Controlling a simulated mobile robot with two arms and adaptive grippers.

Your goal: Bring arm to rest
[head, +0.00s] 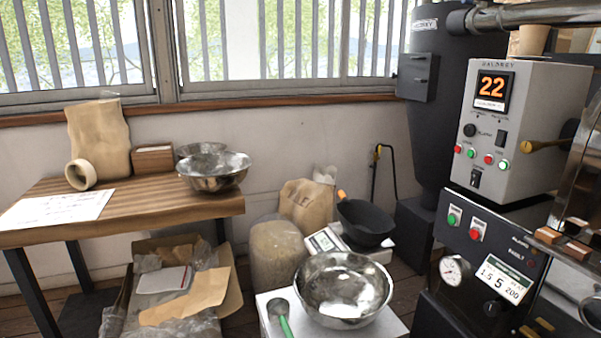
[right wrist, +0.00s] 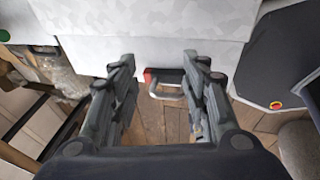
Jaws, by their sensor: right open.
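My right gripper (right wrist: 158,72) shows in the right wrist view, with its two fingers spread wide apart and nothing between them. It hangs over the wooden floor (right wrist: 170,122), in front of a white box-like surface (right wrist: 150,55). A grey handle with a red part (right wrist: 166,82) lies beyond the fingertips; I cannot tell its distance. Neither arm shows in the head view, and my left gripper is in neither view.
A wooden table (head: 150,212) stands at left, with a steel bowl (head: 214,172) at its right end. A larger steel bowl (head: 343,290) and a green-handled scoop (head: 281,315) sit on a white surface. The roaster (head: 525,130) stands at right. An open carton (head: 233,285) is under the table.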

